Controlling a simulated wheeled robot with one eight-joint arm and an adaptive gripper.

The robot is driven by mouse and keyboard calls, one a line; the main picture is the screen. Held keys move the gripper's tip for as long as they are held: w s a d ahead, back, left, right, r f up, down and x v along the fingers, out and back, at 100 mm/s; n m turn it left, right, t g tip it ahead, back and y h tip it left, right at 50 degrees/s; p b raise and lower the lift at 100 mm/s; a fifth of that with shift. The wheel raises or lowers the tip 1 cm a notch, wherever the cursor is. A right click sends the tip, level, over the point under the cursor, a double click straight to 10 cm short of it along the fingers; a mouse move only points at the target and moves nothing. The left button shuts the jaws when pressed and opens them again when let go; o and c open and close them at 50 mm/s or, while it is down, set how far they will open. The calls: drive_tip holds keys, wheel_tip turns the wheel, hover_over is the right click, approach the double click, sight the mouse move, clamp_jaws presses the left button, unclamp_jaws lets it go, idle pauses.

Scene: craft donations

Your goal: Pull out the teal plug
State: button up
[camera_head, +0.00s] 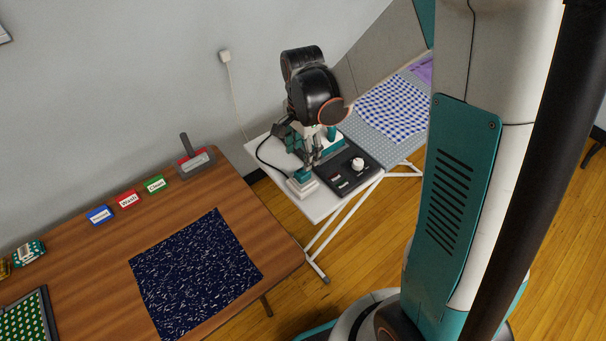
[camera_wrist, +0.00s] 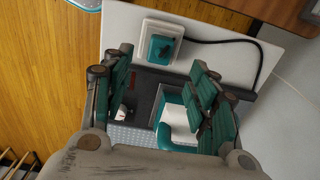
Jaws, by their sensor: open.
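In the head view the plug (camera_head: 303,174) and block (camera_head: 302,188) are near the stand's front corner. A black cord (camera_wrist: 225,41) runs from the plug side and curves away. My gripper (camera_head: 306,150) points down just above and behind the plug in the head view. The plug lies beyond the fingertips.
A black control panel with a white knob (camera_head: 357,164) is right of the block. A grey ironing surface (camera_head: 370,139) with blue checked cloth (camera_head: 391,110) lies behind. A brown table (camera_head: 108,246) with dark cloth (camera_head: 195,273) and coloured labels is at left. A wall outlet (camera_head: 225,56) is above.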

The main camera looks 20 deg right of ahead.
sight(303, 172)
wheel_tip(303, 172, down, 9)
drive_tip(key=b, duration=0.6)
drive_tip(key=shift+r, duration=0.2)
drive_tip(key=shift+b, duration=0.35)
idle(0.8)
clamp_jaws()
drive_tip(key=shift+r, duration=0.1)
drive_tip(key=shift+r+p, duration=2.15)
drive_tip(key=shift+r, duration=0.85)
